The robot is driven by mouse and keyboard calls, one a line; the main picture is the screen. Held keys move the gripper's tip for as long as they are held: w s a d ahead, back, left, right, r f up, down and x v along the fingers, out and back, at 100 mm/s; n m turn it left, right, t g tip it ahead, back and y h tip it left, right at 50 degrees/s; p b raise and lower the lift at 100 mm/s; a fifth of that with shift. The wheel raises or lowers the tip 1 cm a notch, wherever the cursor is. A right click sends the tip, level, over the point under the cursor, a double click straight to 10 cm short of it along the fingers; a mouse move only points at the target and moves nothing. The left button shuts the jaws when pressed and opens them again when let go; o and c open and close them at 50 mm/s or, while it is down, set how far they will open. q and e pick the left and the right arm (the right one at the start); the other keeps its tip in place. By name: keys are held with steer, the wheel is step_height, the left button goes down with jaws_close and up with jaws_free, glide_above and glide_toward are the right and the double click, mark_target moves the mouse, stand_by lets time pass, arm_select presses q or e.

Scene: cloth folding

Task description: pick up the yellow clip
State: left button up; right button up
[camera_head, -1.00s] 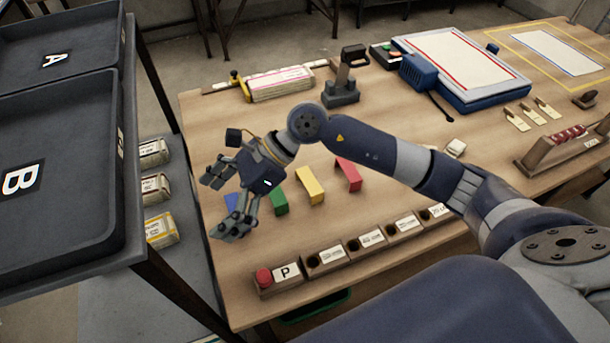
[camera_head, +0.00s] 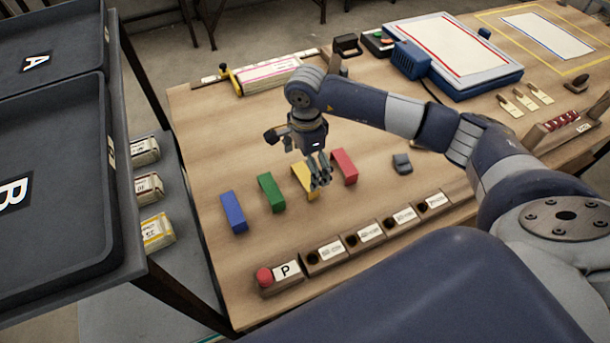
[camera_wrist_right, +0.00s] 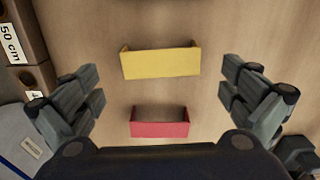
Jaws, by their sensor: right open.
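The yellow clip (camera_head: 300,176) is a bent, bracket-shaped piece on the wooden table, in a row between the green clip (camera_head: 271,194) and the red clip (camera_head: 345,167). My right gripper (camera_head: 320,181) points down over the table at the yellow clip, and its fingers hide part of it. In the right wrist view the yellow clip (camera_wrist_right: 162,63) lies between the tips of the spread fingers, with clear table on both sides of it. The fingers are open and empty. Whether they have reached the clip's height I cannot tell. My left gripper is out of view.
The red clip (camera_wrist_right: 160,122) lies close by, nearer the palm in the wrist view. A blue clip (camera_head: 233,211) ends the row at left. Labelled blocks and a red button (camera_head: 265,275) line the front edge. A small grey block (camera_head: 402,163) lies to the right.

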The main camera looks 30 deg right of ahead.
mark_target(305, 176)
step_height(305, 176, down, 4)
steer(key=shift+a+f+p, duration=0.1)
steer(key=shift+f+p, duration=0.15)
steer(key=shift+p, duration=0.7)
steer(key=shift+f, duration=0.3)
steer(key=c, duration=0.7)
